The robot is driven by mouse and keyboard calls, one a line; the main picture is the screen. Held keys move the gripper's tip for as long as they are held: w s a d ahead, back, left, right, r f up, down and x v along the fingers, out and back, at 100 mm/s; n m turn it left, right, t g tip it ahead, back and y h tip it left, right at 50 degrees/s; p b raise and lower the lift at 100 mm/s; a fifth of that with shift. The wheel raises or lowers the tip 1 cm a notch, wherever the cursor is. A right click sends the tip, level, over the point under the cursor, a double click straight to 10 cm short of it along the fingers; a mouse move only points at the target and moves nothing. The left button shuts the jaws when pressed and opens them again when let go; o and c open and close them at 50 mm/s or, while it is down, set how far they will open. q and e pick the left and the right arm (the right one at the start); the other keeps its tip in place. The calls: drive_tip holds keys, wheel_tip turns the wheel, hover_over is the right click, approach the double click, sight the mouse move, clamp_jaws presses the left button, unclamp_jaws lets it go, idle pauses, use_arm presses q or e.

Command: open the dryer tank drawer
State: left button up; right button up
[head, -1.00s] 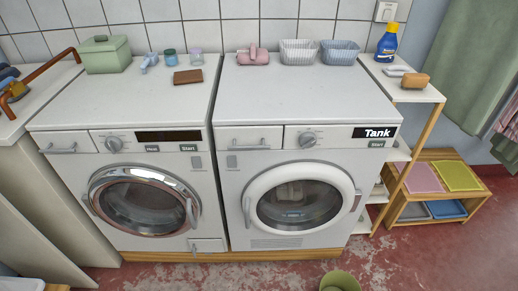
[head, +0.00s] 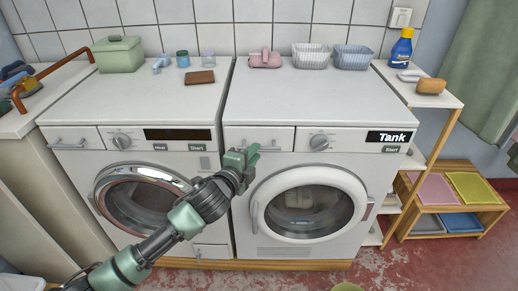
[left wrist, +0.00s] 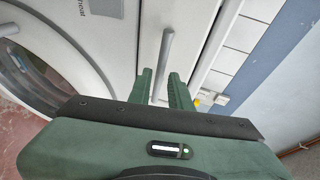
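The dryer (head: 305,240) is the right-hand white machine, with a black "Tank" label (head: 388,137). Its tank drawer (head: 283,134) is the panel at the upper left of its front and looks shut, flush with the front. The drawer's bar handle (head: 262,146) is partly hidden behind my left gripper (head: 248,155), which is at the drawer's left part. In the left wrist view the fingers (left wrist: 160,88) are apart and empty, and the handle (left wrist: 166,50) lines up with the gap between them. I cannot tell whether the handle's end is inside the gap. My right gripper is not in view.
The washer (head: 75,180) stands left of the dryer, with my left arm crossing in front of its round door. A shelf rack (head: 440,100) stands at the right. Two baskets (head: 311,56) and a pink item (head: 264,59) sit on the dryer's top.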

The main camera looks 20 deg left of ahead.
sight(260, 128)
use_arm(q)
drive_tip(key=x, duration=0.4)
drive_tip(key=shift+f, duration=0.1)
clamp_jaws()
idle(1.4)
